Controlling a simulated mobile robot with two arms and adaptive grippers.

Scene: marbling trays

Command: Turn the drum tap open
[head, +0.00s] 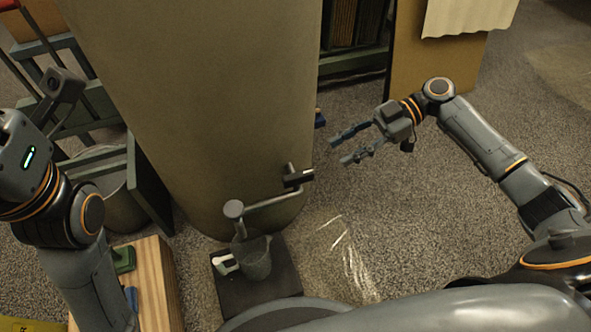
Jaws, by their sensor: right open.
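The drum (200,90) is a large beige upright cylinder in the middle of the head view. A grey tap pipe (262,203) comes off its lower right side and runs left to a round-topped end (234,209). A dark handle (297,178) sits at the pipe's right end. My right gripper (337,148) is open and empty, right of the handle and apart from it, fingers pointing left. My left arm is at the left edge, but its fingers do not show.
A grey cup (256,262) stands below the tap on a dark stand (236,296), beside a small white and green item (223,263). A wooden block (157,275) is at lower left. A clear, shiny sheet or wet patch (345,250) lies on the carpet. Open floor is at right.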

